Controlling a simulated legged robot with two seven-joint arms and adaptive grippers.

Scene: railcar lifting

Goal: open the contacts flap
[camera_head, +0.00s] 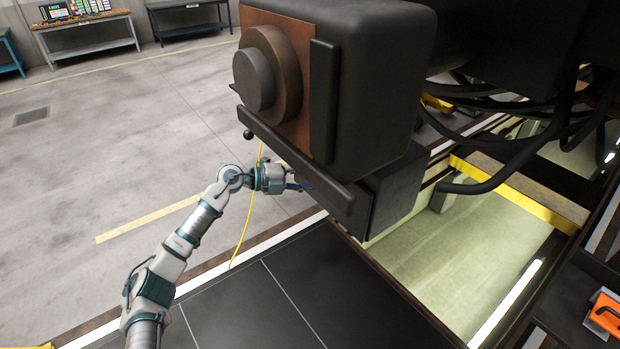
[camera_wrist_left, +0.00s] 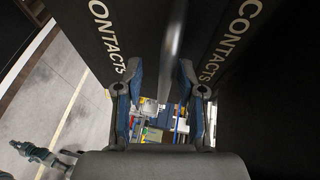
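My left gripper (camera_head: 302,187) is at the lower part of the dark coupler block (camera_head: 385,75), beside a smaller dark box (camera_head: 396,192) under it. In the left wrist view two dark panels carry the word CONTACTS, one at the left (camera_wrist_left: 100,30) and one at the right (camera_wrist_left: 235,35). A grey bar (camera_wrist_left: 173,45) runs between them. The two blue-grey fingers of the gripper (camera_wrist_left: 160,72) are spread apart, with the bar in the gap and space showing beside it. In the head view the lettering is hidden. My right gripper is not in view.
A long dark bar (camera_head: 285,150) with a ball end lies along the coupler's lower front. A yellow cable (camera_head: 246,215) hangs near my arm. Black hoses (camera_head: 510,165) hang at the right above an open pit (camera_head: 465,240). An orange-handled tool (camera_head: 606,313) lies lower right.

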